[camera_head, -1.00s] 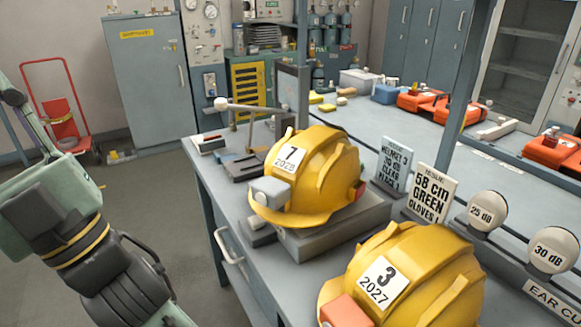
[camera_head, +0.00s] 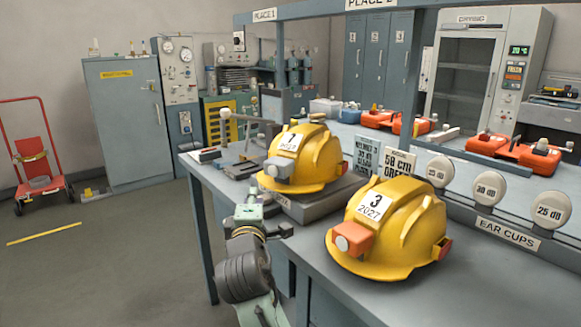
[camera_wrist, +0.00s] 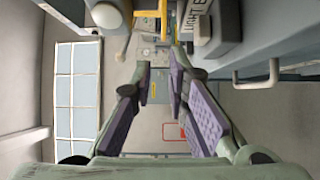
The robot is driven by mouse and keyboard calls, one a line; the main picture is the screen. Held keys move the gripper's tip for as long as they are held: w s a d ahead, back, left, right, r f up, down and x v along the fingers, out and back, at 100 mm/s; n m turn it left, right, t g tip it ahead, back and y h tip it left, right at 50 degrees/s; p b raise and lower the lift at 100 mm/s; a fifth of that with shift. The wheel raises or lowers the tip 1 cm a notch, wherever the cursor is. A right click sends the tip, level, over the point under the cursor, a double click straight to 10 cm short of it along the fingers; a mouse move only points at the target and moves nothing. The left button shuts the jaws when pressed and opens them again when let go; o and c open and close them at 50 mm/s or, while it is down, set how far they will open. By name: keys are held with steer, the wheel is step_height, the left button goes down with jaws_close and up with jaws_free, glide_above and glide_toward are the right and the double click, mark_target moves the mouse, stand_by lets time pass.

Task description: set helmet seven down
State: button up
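Helmet seven (camera_head: 318,160) is a yellow helmet with a white label reading 7 and a grey lamp block on its front. It rests upright on a grey block (camera_head: 307,208) on the bench in the head view. My gripper (camera_wrist: 160,72) is open and empty in the wrist view, its purple-padded fingers apart. In the head view my arm is at the lower middle, in front of the bench edge and below helmet seven; the fingers cannot be made out there. I cannot pick out helmet seven in the wrist view.
Helmet three (camera_head: 405,225), yellow with an orange lamp block, stands on the bench (camera_head: 480,280) near helmet seven. Two sign cards (camera_head: 398,163) stand behind them. Round ear cups (camera_head: 489,188) line the right. A metal fixture (camera_head: 232,150) stands left of helmet seven.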

mark_target(263, 184)
steer(key=w, duration=0.2)
steer(key=w+p, duration=0.1)
steer(key=w, duration=0.1)
steer(key=w+d, duration=0.1)
steer(key=shift+w+f, duration=0.3)
steer(key=shift+w, duration=0.1)
steer(key=w+p, duration=0.1)
steer(key=w, duration=0.1)
steer(key=w+d+p, duration=0.1)
steer(key=w, duration=0.1)
steer(key=shift+w+r, duration=0.1)
steer(key=shift+r, duration=0.1)
steer(key=shift+w+a, duration=0.1)
steer(key=shift+w, duration=0.35)
steer(key=shift+c, duration=0.6)
steer(key=shift+f, duration=0.1)
jaws_close()
